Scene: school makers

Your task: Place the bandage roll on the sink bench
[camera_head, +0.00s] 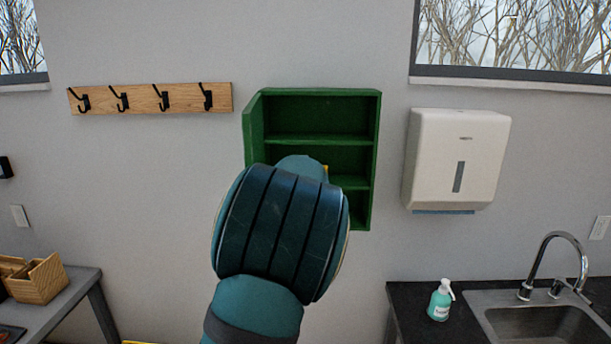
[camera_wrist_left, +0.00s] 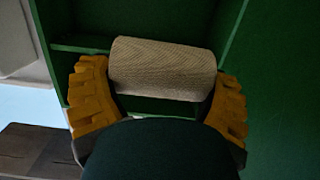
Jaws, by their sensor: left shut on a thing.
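The bandage roll (camera_wrist_left: 163,68) is a beige woven cylinder in the left wrist view. It lies crosswise between the two yellow fingers of my left gripper (camera_wrist_left: 160,84), which is shut on it. Green cabinet shelves show close around the roll. In the head view my left arm covers the roll and nearly all of the gripper; a bit of yellow shows at the cabinet's middle shelf. The sink bench (camera_head: 408,308) is a dark counter at the lower right of the head view, well apart from the gripper. My right gripper is out of view.
The open green wall cabinet (camera_head: 376,125) has side walls and shelves close to the gripper. A white towel dispenser (camera_head: 458,155) hangs to its right. A soap bottle (camera_head: 440,300) and a steel sink with a tall tap (camera_head: 555,240) occupy the bench. Its left end is clear.

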